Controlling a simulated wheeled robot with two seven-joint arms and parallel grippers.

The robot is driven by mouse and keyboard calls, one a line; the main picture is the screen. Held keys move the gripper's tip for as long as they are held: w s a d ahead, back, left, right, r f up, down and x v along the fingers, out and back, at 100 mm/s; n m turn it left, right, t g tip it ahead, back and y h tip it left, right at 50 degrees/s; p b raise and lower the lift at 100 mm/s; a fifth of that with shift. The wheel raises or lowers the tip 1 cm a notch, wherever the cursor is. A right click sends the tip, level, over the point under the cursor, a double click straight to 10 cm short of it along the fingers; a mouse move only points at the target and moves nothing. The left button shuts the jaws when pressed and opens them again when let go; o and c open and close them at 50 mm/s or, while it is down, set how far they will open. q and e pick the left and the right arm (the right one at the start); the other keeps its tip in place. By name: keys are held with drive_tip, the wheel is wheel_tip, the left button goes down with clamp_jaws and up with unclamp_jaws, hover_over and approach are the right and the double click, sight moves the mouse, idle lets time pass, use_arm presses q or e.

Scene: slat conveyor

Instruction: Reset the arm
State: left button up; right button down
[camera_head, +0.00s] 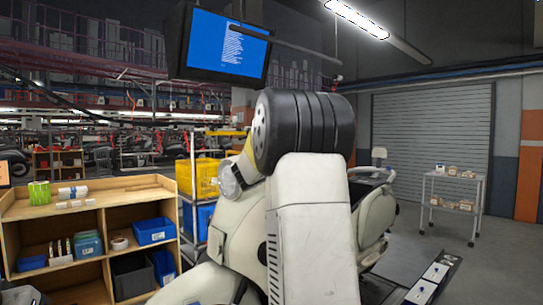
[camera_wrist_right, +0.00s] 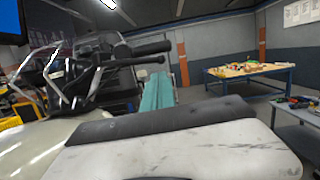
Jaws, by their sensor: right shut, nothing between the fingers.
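A large white arm link of mine (camera_head: 312,235), topped by a black ribbed joint, stands upright in the middle of the head view and hides much of what is behind it. In the right wrist view a scuffed white surface with a black edge (camera_wrist_right: 180,140) fills the bottom; it looks like part of my own arm. No fingertips of either gripper show in the two views. Neither gripper can be seen holding anything.
A pale motorcycle (camera_head: 375,205) stands close behind my arm; its handlebars (camera_wrist_right: 100,75) show in the wrist view. A wooden shelf (camera_head: 95,205) with blue bins is at left. A grey cart (camera_head: 452,180) and open floor are at right. A blue workbench (camera_wrist_right: 250,85) is farther off.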

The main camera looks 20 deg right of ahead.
drive_tip(key=s+a+f+m+g+y, duration=0.1)
drive_tip(key=s+a+f+m+y, duration=0.35)
drive_tip(key=s+f+y, duration=0.35)
drive_tip(key=s+a+f+m+g+y, duration=0.1)
drive_tip(key=s+a+f+m+y, duration=0.2)
drive_tip(key=s+f+m, duration=0.6)
drive_tip(key=s+a+f+m+y, duration=0.2)
drive_tip(key=s+a+y, duration=0.1)
drive_tip(key=a, duration=0.5)
drive_tip(key=s+a+f+m+t+y, duration=0.1)
drive_tip(key=s+a+f+m+y, duration=0.2)
drive_tip(key=a, duration=0.6)
drive_tip(key=s+a+f+m+y, duration=0.3)
drive_tip(key=s+a+y, duration=0.1)
drive_tip(key=a, duration=0.5)
drive_tip(key=shift+s+t+y, duration=0.2)
drive_tip(key=shift+t+y, duration=0.2)
